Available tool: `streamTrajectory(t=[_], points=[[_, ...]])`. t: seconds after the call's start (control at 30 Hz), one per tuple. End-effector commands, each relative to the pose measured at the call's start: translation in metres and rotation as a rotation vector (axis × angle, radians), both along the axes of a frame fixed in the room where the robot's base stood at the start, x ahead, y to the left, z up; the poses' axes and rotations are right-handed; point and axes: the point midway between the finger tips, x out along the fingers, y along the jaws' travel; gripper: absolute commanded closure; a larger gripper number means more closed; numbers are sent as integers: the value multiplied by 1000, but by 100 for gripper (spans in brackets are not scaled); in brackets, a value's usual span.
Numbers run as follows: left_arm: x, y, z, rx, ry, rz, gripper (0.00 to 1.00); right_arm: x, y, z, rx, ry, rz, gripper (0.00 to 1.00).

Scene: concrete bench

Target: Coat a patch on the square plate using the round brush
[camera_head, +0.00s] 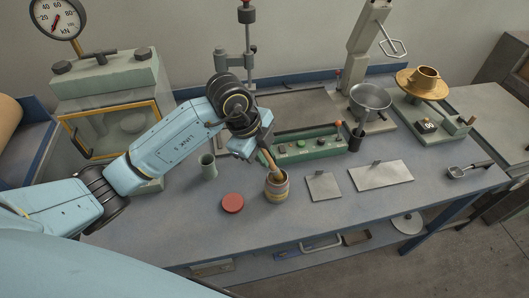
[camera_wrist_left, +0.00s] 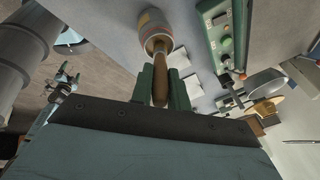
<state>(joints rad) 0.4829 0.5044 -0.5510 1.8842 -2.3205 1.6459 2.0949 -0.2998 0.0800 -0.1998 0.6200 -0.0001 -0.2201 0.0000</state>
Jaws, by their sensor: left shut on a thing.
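My left gripper (camera_head: 264,149) is shut on the round brush (camera_head: 271,162), whose brown handle also shows between the green fingers in the left wrist view (camera_wrist_left: 160,78). The brush points down into an open tin (camera_head: 277,189) with a banded label; its bristle end is hidden inside. The tin also shows at the top of the left wrist view (camera_wrist_left: 153,26). The square plate (camera_head: 323,187) lies flat on the bench to the right of the tin, with a small raised tab at its far edge. My right gripper is not in view.
A red lid (camera_head: 232,203) lies left of the tin, and a grey-green cup (camera_head: 208,166) stands behind it. A longer rectangular plate (camera_head: 382,176) lies right of the square plate. A green control box (camera_head: 308,147) stands behind. The front bench strip is clear.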

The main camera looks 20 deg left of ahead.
Motion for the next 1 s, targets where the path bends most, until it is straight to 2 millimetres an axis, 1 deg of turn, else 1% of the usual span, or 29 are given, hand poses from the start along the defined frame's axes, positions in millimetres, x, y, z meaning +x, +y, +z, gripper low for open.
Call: streamTrajectory(t=[0.13, 0.8, 0.9, 1.0], points=[[-1, 0, 5, 3, 6, 0, 100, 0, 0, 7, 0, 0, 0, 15], [0, 0, 61, 0, 2, 0, 100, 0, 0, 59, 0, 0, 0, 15], [0, 0, 69, 0, 2, 0, 100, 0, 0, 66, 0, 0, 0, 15], [0, 0, 71, 0, 2, 0, 100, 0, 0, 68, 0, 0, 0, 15]])
